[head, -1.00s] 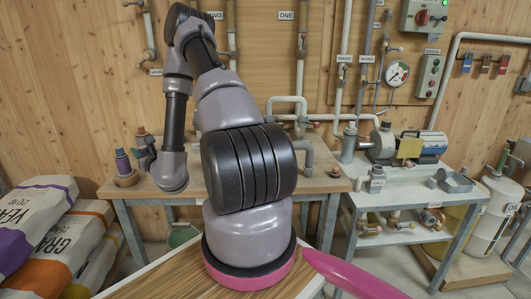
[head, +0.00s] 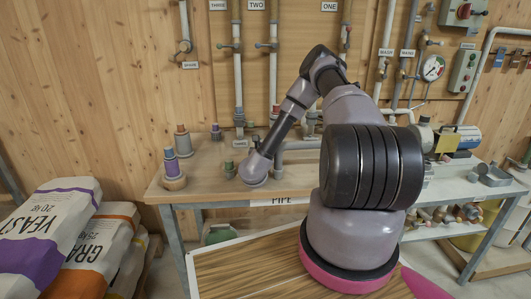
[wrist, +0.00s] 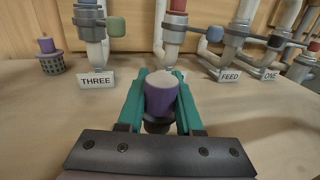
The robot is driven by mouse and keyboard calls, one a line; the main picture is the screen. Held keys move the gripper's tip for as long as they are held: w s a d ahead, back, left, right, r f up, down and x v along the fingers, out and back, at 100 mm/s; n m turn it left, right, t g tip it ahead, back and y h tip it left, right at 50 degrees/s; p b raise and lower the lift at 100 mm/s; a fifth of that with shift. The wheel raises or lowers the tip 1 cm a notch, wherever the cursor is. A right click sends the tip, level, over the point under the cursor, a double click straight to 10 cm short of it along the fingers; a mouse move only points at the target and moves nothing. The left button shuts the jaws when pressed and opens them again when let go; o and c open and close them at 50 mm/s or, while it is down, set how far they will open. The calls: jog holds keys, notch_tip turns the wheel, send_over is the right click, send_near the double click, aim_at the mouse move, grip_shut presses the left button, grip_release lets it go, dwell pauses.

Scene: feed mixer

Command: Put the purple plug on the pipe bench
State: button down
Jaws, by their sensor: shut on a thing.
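The purple plug (wrist: 161,95) is between the teal fingers of my gripper (wrist: 160,100) in the wrist view. The fingers are shut on it. It stands about upright, with a pale top and a dark part below it. The pipe bench (head: 170,190) is the wooden-topped table with the PIPE label in the head view, and its top (wrist: 60,120) fills the lower wrist view. My gripper is over this bench. I cannot tell whether the plug touches the top. In the head view my wrist hides most of the gripper and the plug.
Vertical pipes with a THREE sign (wrist: 96,81) and a FEED sign (wrist: 230,76) stand behind. Bare bench lies left of my gripper. Sacks (head: 60,230) lie left.

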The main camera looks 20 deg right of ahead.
jog(key=shift+a+f, duration=0.1)
jog(key=shift+f, duration=1.8)
jog(key=shift+f, duration=0.15)
jog(key=c, duration=0.6)
grip_release()
jog(key=shift+o, duration=0.2)
